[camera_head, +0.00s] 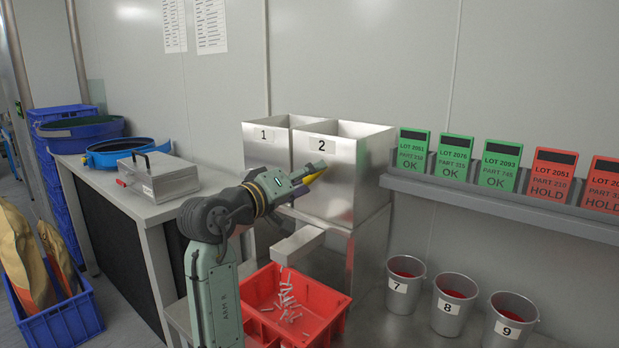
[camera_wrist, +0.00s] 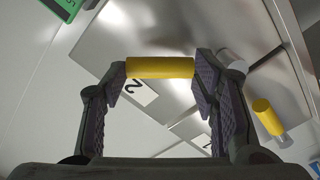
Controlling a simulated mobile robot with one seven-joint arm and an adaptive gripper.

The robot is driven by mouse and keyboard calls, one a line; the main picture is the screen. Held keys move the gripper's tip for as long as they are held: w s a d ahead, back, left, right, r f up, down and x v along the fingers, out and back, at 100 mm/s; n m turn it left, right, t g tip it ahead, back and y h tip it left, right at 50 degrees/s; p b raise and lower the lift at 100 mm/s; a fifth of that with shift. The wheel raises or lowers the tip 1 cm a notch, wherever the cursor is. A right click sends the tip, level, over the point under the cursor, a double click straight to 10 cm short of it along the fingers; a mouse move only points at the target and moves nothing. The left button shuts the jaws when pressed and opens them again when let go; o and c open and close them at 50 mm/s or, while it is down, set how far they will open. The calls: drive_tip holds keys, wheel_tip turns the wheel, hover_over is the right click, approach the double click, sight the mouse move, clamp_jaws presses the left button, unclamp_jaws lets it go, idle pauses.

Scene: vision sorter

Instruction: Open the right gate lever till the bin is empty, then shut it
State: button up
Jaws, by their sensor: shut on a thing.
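Bin 2 (camera_head: 334,193), the right of two steel bins, carries a white "2" label and stands beside bin 1 (camera_head: 266,134). My gripper (camera_head: 308,181) is at the front of bin 2, shut on the yellow handle of the right gate lever (camera_head: 315,177). In the wrist view this yellow handle (camera_wrist: 160,67) lies across between my two fingers. Small metal parts drop from the steel chute (camera_head: 299,243) into the red crate (camera_head: 325,310), where several lie. The gate and the inside of bin 2 are hidden. A second yellow handle (camera_wrist: 268,117) shows free at the right in the wrist view.
A bench with a metal box (camera_head: 158,178) and a blue sieve (camera_head: 122,151) stands left. Buckets 7 (camera_head: 404,285), 8 (camera_head: 453,304) and 9 (camera_head: 510,321) stand right, below a shelf (camera_head: 500,208) of green OK and red HOLD cards.

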drive_tip(key=shift+w+a+r+n, duration=0.25)
drive_tip(key=shift+r+n, duration=0.2)
drive_tip(key=shift+n, duration=0.35)
drive_tip(key=o, duration=1.5)
drive_tip(key=shift+o, duration=0.9)
drive_tip(key=shift+a+f, duration=0.1)
drive_tip(key=v, duration=1.2)
